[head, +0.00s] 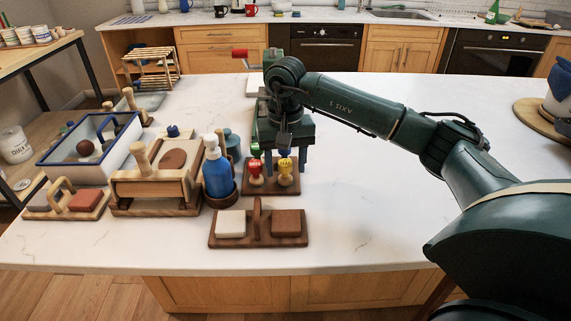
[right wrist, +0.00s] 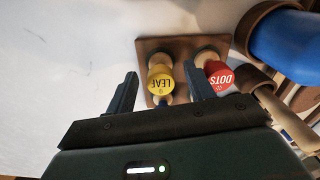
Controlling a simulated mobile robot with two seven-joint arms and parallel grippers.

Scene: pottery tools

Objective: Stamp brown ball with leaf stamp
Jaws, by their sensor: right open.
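The leaf stamp (head: 286,174) has a yellow top and stands upright in a brown wooden holder (head: 262,189). In the right wrist view the yellow top reads LEAF (right wrist: 160,80). My right gripper (head: 286,150) is open above the holder, pointing down. In the right wrist view its fingers (right wrist: 160,90) appear on either side of the leaf stamp, with gaps; I cannot tell how far above it they are. The red DOTS stamp (head: 255,170) stands just left of it, also in the right wrist view (right wrist: 217,76). A brown ball (head: 86,147) lies in the blue-and-white tray (head: 66,172).
A wooden press with a brown disc (head: 173,160) stands beside the tray. A blue pump bottle (head: 216,172) stands close left of the stamp holder. A wooden caddy with a white and a brown block (head: 286,222) lies in front.

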